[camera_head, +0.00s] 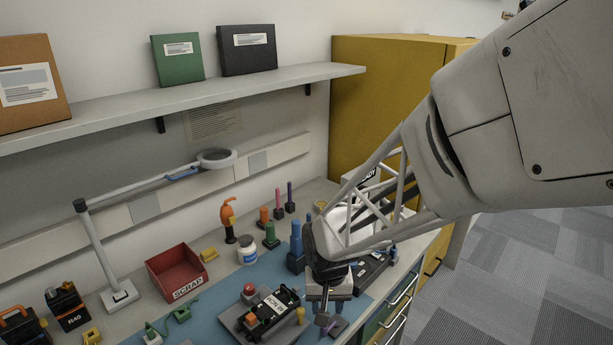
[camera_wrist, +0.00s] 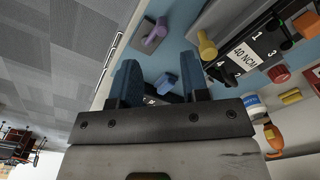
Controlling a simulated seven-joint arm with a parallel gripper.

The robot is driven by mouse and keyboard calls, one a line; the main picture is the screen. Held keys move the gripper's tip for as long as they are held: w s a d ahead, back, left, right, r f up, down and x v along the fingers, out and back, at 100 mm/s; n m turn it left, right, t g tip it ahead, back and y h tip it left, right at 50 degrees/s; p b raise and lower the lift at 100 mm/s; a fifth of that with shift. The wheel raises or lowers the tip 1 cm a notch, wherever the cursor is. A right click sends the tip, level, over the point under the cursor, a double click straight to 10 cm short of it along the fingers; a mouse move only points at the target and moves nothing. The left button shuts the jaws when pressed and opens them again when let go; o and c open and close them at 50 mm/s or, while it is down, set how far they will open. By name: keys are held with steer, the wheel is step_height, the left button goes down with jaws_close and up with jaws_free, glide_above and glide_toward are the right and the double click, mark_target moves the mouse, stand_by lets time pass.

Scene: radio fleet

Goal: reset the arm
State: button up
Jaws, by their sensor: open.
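My arm reaches in from the right over the workbench. My gripper (camera_head: 324,316) points down above the blue mat, just right of a torque block. In the wrist view my gripper (camera_wrist: 161,80) has its two dark blue fingers apart. A blue-handled piece (camera_wrist: 166,83) shows between the fingers in that view, lower down, and I see no contact. The block marked 40 NCM (camera_wrist: 243,55) lies to the right there. It also shows in the head view (camera_head: 270,308), partly blocked by nothing but close to my gripper.
Blue upright tools (camera_head: 295,246) stand close behind my gripper. A yellow cabinet (camera_head: 385,80) is behind my arm. Open floor lies at right.

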steer(key=s+d+r+t, duration=0.1)
steer(key=s+d+r, duration=0.5)
steer(key=s+r, duration=0.2)
steer(key=s+d+r+t, duration=0.1)
steer(key=s+d+r, duration=0.5)
steer(key=s+r, duration=0.2)
steer(key=shift+d+r+t, duration=0.3)
steer(key=shift+d+r, duration=0.05)
steer(key=shift+r, duration=0.55)
